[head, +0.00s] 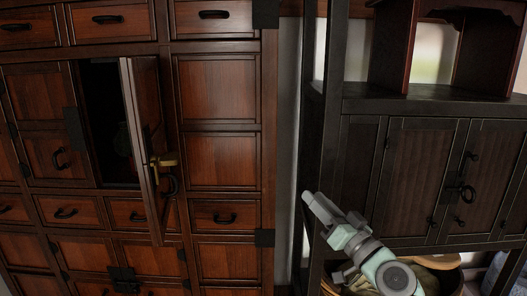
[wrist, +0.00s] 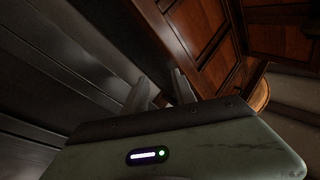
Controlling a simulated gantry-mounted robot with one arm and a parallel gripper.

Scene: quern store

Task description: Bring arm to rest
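My arm (head: 365,255) shows at the lower right of the head view, pale green and grey, in front of the dark cabinet. Its far end is tilted up and to the left; I cannot make out the fingers there. In the wrist view my gripper (wrist: 160,92) has its two grey fingers apart, with nothing visible between them. Dark wood and reddish panels lie beyond the fingertips.
A reddish-brown cabinet (head: 223,90) fills the left. One cabinet door (head: 146,110) stands open, jutting outward, with a brass-coloured fitting (head: 163,163) on it. A dark cabinet (head: 420,180) stands right. Baskets (head: 437,262) sit low behind my arm.

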